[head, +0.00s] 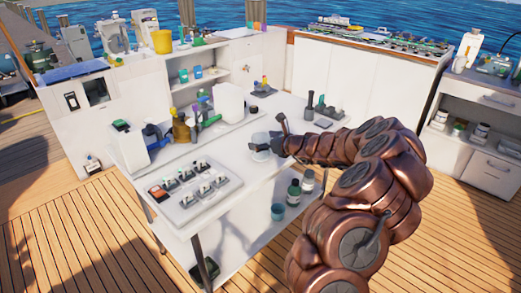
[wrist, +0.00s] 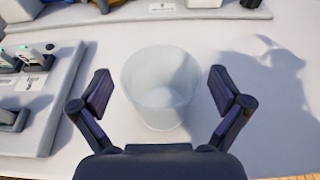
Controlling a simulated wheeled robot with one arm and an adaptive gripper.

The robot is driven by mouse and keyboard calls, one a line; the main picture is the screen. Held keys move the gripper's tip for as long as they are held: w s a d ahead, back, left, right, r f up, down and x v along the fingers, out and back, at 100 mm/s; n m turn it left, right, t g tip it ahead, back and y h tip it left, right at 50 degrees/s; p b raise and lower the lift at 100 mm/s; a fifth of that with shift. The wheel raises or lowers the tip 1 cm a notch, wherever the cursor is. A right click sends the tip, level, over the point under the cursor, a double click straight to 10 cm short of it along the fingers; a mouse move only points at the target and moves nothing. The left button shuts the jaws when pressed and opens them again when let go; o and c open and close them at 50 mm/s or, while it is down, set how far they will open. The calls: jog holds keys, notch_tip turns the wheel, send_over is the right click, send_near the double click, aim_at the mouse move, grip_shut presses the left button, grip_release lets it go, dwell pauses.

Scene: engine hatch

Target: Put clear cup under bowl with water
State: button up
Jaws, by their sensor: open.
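A clear, whitish cup (wrist: 160,88) stands upright on the white table (wrist: 262,120) in the wrist view. My gripper (wrist: 163,92) is open, with one dark finger on each side of the cup and a gap at both sides. In the head view my gripper (head: 278,142) is at the end of my copper arm, by the cup (head: 261,140) near the middle of the table. I cannot make out a bowl with water for certain in either view.
A tray of small switches or parts (head: 197,188) lies left of the cup. Bottles and a white container (head: 229,101) stand behind it. A teal cup (head: 278,211) and bottles (head: 294,191) are on the lower shelf. The tabletop right of the cup is clear.

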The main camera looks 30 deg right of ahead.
jog(key=shift+w+f, duration=0.1)
jog(key=shift+w, duration=0.15)
jog(key=c, duration=1.3)
